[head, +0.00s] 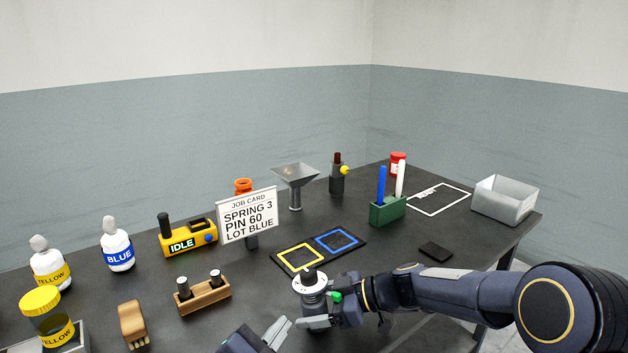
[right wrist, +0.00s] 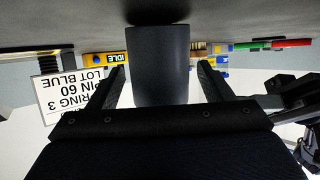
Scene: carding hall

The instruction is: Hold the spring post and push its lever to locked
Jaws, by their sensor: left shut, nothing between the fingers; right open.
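The spring post (head: 312,296) is a dark grey cylinder with a white marked ring and black knob on top. It stands upright at the table's front. A green ball (head: 337,297), apparently the lever's end, shows at its right side; the lever's setting cannot be read. My right gripper (head: 326,317) is at the post from the right. In the right wrist view the post's dark body (right wrist: 160,68) stands between the open fingers (right wrist: 162,84), with narrow gaps at both sides. My left gripper (head: 282,330) is shut and empty, just left of the post's foot.
Behind the post lie yellow and blue frames (head: 318,250) on a dark mat. A job card (head: 248,214), a yellow IDLE box (head: 188,238) and a wooden pin block (head: 203,298) stand left. A green holder (head: 388,209) and grey bin (head: 504,200) are at right.

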